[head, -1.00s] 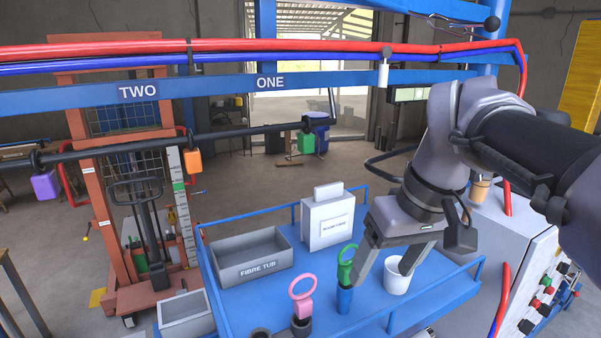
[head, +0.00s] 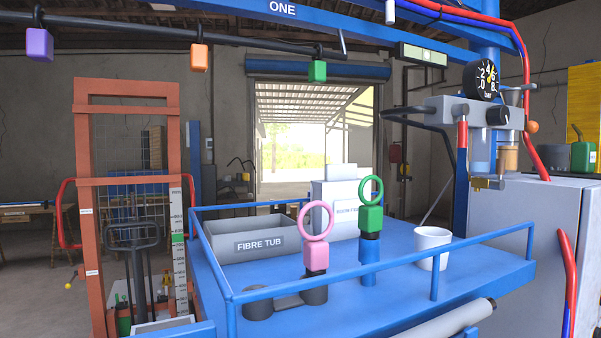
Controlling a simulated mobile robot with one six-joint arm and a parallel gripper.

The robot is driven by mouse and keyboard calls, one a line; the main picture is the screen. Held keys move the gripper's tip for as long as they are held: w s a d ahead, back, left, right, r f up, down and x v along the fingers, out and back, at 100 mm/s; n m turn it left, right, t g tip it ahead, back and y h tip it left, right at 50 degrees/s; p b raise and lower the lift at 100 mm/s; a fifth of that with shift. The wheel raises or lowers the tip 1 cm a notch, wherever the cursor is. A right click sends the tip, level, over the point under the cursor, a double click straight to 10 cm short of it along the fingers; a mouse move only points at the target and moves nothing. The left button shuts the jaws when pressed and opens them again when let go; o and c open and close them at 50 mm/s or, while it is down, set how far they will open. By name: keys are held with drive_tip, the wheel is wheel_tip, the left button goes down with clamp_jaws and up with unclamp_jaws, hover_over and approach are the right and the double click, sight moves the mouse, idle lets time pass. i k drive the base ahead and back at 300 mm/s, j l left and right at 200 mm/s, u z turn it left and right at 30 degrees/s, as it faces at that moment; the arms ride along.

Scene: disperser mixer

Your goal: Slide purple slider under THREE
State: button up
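The purple slider (head: 39,44) hangs from the black rail (head: 160,29) at the upper left. An orange slider (head: 199,57) and a green slider (head: 317,71) hang further right along the same rail. The blue beam above carries the label ONE (head: 283,10), above and between the orange and green sliders. No label THREE shows in this view, and the label TWO is out of frame. My gripper and arm are not in view.
A blue railed table holds a grey fibre tub (head: 250,239), a white box (head: 340,208), pink (head: 316,240) and green (head: 370,215) ring-handled pieces and a white cup (head: 432,247). A gauge (head: 487,80) and grey cabinet (head: 525,235) stand right. An orange lift frame (head: 128,180) stands left.

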sight(39, 43)
drive_tip(key=u, duration=1.5)
